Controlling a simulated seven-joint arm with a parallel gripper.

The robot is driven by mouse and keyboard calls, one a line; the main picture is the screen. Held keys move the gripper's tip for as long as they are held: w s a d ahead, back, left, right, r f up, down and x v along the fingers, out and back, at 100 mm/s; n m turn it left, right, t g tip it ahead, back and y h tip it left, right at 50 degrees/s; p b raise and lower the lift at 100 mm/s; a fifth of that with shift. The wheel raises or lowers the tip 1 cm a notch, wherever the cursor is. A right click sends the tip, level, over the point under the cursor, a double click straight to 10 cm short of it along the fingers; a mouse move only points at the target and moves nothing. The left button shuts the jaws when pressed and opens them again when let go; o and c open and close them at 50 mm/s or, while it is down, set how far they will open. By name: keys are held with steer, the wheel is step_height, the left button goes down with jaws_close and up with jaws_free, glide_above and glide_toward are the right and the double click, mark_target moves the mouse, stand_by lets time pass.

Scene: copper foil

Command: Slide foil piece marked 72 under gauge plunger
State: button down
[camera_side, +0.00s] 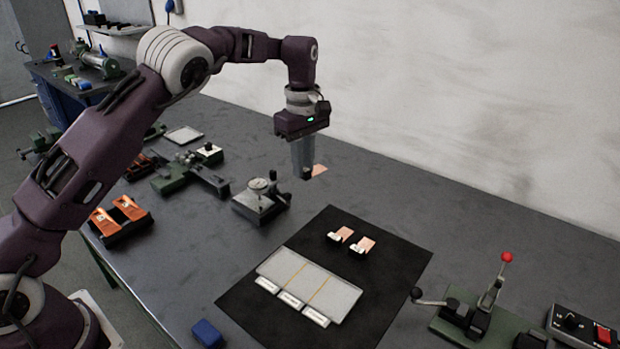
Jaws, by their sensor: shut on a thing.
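My gripper (306,175) is shut on a small copper foil piece (320,170), which sticks out to the right of the fingertips. It is held above the table, right of and higher than the gauge. The dial gauge (261,197) stands on a grey block at the table's middle, with its round dial on top. Its plunger is too small to make out. Two more foil pieces with white tags, a left one (345,233) and a right one (367,245), lie on the black mat. No number can be read on any foil.
The black mat (392,292) bears a pale tray (345,297) with several labelled sections. A blue block (207,333) lies at the front. Orange-topped holders (121,218) and a green vise-like tool (190,172) stand left. A red-knobbed lever press (484,310) stands right.

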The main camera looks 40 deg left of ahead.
steer(key=a+m, duration=0.2)
steer(key=a, duration=0.2)
steer(key=a+m, duration=0.3)
steer(key=a, duration=0.1)
steer(key=a+m, duration=0.3)
steer(key=a, duration=0.1)
steer(key=shift+a, duration=0.1)
steer(key=s+a+m, duration=0.2)
steer(key=a+m, duration=0.5)
steer(key=a, duration=0.3)
steer(key=m, duration=0.1)
glide_toward(248, 196)
steer(key=shift+s+a+f, duration=0.1)
steer(key=shift+a+f, duration=2.25)
steer(key=shift+f, duration=0.2)
steer(key=shift+f, duration=0.6)
steer(key=shift+d, duration=2.4)
steer(key=c, duration=1.7)
jaws_free()
steer(key=shift+r, duration=0.2)
